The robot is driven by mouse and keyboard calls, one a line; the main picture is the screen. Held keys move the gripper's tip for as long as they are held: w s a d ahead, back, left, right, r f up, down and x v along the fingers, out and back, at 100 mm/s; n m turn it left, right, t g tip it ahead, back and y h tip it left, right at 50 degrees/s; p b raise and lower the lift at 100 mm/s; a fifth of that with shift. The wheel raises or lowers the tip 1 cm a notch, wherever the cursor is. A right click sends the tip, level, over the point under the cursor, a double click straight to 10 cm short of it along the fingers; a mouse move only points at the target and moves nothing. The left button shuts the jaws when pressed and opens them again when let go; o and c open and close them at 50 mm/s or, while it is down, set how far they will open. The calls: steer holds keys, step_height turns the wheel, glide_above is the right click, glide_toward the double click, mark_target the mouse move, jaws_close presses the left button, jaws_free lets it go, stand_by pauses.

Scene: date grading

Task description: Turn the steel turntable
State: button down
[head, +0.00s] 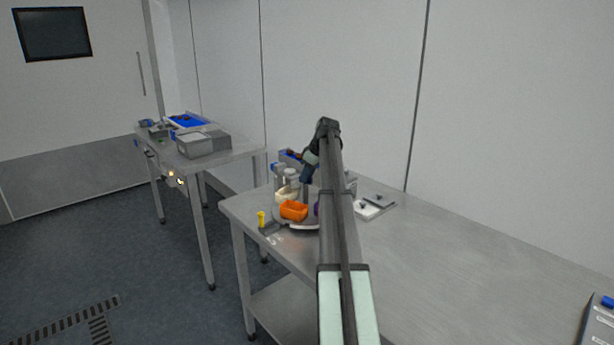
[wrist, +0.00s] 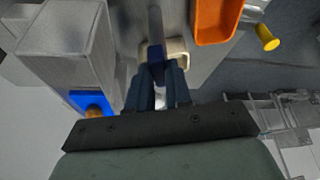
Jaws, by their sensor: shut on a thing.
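The steel turntable (head: 296,228) is a round plate near the left end of the long bench in the head view, partly hidden by my arm. An orange tray (head: 293,210) stands on it and also shows at the top of the wrist view (wrist: 214,18). My gripper (head: 305,179) points down over the turntable's back part. In the wrist view its blue fingers (wrist: 164,82) are close together, shut on a slim piece with a dark blue part (wrist: 156,53). The fingers hide most of this piece, and I cannot tell how it joins the turntable.
A yellow piece (head: 262,218) stands at the bench's left edge and shows in the wrist view (wrist: 267,38). A small white scale (head: 367,210) lies to the right.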

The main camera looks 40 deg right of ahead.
steer(key=shift+w+d+n+g+y, duration=0.1)
steer(key=shift+n+g+y, duration=0.35)
steer(key=shift+n, duration=1.1)
steer(key=shift+w+d+n+g+y, duration=0.15)
steer(key=shift+n+y, duration=0.5)
steer(key=shift+n, duration=0.9)
steer(key=shift+n+g+y, duration=0.2)
steer(key=shift+n+g, duration=0.35)
steer(key=shift+n, duration=0.9)
steer(key=shift+n+g+y, duration=0.2)
steer(key=shift+n+g, duration=0.35)
steer(key=shift+n, duration=1.3)
steer(key=c, duration=1)
jaws_free()
steer(key=shift+c, duration=0.2)
